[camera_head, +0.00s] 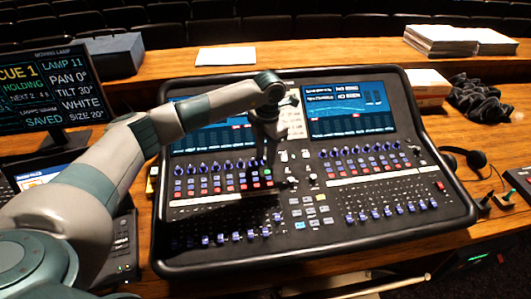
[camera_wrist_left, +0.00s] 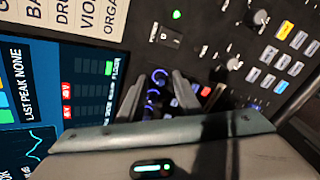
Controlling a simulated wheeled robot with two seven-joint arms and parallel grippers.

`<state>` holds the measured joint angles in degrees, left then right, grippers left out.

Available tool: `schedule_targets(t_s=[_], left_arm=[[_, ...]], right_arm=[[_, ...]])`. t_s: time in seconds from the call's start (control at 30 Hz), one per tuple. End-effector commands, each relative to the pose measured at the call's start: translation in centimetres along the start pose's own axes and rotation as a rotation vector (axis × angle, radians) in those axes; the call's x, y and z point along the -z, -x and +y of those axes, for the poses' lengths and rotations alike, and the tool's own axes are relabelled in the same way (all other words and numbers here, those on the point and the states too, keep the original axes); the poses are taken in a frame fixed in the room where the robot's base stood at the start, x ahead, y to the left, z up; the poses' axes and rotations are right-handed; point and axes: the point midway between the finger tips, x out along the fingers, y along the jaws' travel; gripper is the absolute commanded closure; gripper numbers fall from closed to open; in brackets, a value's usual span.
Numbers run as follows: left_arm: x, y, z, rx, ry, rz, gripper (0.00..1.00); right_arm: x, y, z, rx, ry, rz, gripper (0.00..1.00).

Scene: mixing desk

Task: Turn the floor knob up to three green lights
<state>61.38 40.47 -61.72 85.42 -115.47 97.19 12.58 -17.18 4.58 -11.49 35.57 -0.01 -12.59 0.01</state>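The mixing desk (camera_head: 322,215) fills the middle of the head view, with rows of blue knobs (camera_head: 345,152) below its two screens. My left gripper (camera_head: 268,150) points down over the upper middle of the desk, near the inner end of the left knob row. In the left wrist view its two fingers (camera_wrist_left: 158,92) stand apart, with blue knobs (camera_wrist_left: 159,77) showing in the gap. I cannot tell whether they touch a knob. My right gripper is not in view.
A cue monitor (camera_head: 42,90) stands at the left. Paper stacks (camera_head: 450,40), a dark cloth (camera_head: 480,98) and headphones (camera_head: 468,158) lie to the right. A white sheet (camera_head: 226,56) lies behind the desk. Faders (camera_head: 375,213) and small knobs crowd the panel near the gripper.

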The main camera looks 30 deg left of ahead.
Motion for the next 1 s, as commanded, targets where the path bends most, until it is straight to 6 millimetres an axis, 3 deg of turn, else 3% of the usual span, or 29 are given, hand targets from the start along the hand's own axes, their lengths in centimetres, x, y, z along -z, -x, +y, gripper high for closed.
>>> schedule_targets(t_s=[0.1, 0.23, 0.63, 1.0], left_arm=[[0.0, 0.0, 0.0, 0.000, 0.000, 0.000, 0.71], [0.0, 0.0, 0.0, 0.000, 0.000, 0.000, 1.00], [0.0, -0.1, 0.0, -0.003, -0.033, 0.001, 1.00], [-0.1, -0.4, 0.0, -0.013, -0.233, 0.007, 1.00]], right_arm=[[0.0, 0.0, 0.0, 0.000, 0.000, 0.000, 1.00], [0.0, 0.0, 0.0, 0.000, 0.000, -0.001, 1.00], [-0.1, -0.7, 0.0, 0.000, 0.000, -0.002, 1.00], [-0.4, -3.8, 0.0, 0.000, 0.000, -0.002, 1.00]])
